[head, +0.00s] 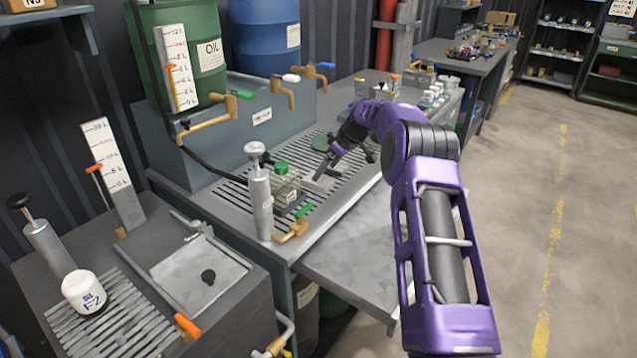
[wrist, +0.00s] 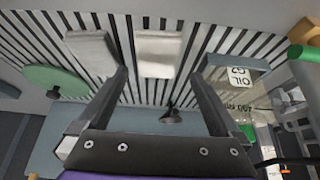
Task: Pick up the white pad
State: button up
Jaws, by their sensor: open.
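In the wrist view two white pads lie on the slatted grate. One white pad (wrist: 160,52) lies ahead, between the lines of my fingers. The other white pad (wrist: 93,45) is just left of it, partly behind my left fingertip. In the head view a pale pad (head: 318,184) shows at my fingertips; I cannot tell which of the two it is. My gripper (head: 326,171) is open and points down at the grate. It also shows in the wrist view (wrist: 160,76), with nothing held between the fingers. Whether a fingertip touches a pad is not clear.
A clear oil container (head: 284,186) with a green cap stands close by; its label shows right of my fingers in the wrist view (wrist: 243,75). A metal pump cylinder (head: 260,200) stands in front of it. A green disc (wrist: 55,78) lies left of the pads. Brass taps (head: 283,90) overhang the grate's back.

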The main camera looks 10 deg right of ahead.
aim_at(320, 180)
jog(key=shift+x, duration=2.65)
jog(key=shift+w+d, duration=0.1)
jog(key=c, duration=1.1)
